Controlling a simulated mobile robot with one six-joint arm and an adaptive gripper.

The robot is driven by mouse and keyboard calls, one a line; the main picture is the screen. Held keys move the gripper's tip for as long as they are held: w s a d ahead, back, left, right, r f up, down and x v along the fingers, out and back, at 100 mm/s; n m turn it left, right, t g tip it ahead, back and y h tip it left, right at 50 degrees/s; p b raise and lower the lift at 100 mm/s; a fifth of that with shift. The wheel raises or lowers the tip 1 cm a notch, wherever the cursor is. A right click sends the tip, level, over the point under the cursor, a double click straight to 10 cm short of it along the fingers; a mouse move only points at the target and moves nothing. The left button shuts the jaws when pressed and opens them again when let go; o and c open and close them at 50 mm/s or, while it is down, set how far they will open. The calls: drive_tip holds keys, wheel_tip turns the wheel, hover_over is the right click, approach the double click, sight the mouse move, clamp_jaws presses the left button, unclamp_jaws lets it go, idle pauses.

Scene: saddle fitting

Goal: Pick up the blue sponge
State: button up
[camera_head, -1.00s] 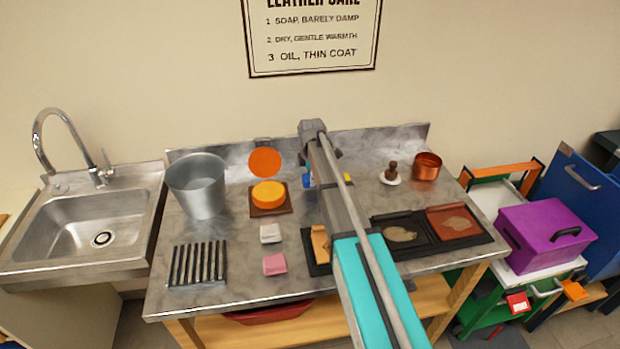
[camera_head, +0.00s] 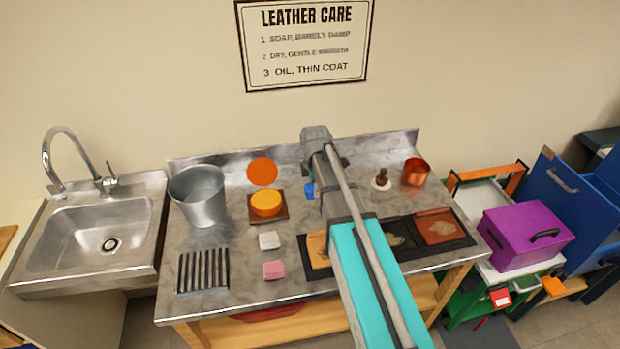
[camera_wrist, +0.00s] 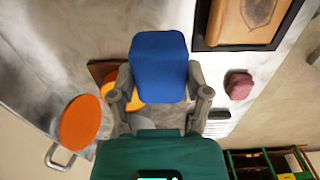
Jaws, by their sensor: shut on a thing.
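The blue sponge (camera_wrist: 159,66) is a blue block between the fingers of my gripper (camera_wrist: 158,92) in the wrist view. The gripper is shut on it, with one finger on each side. In the head view only a small blue part of the sponge (camera_head: 309,190) shows beside my arm, behind the middle of the steel bench (camera_head: 235,255). My arm hides most of the gripper there. The sponge appears raised above the bench, but its exact height cannot be told.
Left of my arm are a metal bucket (camera_head: 201,196), an orange round block (camera_head: 266,203), a white block (camera_head: 269,240), a pink block (camera_head: 273,270) and a black rack (camera_head: 203,270).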

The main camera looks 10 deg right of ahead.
drive_tip(key=shift+s+r+p, duration=0.15)
drive_tip(key=shift+s+r, duration=0.1)
drive_tip(key=shift+s, duration=0.35)
drive_tip(key=shift+s+r+p, duration=0.15)
drive_tip(key=shift+s+r, duration=0.1)
drive_tip(key=shift+s, duration=0.3)
drive_tip(key=o, duration=0.5)
drive_tip(key=c, duration=0.5)
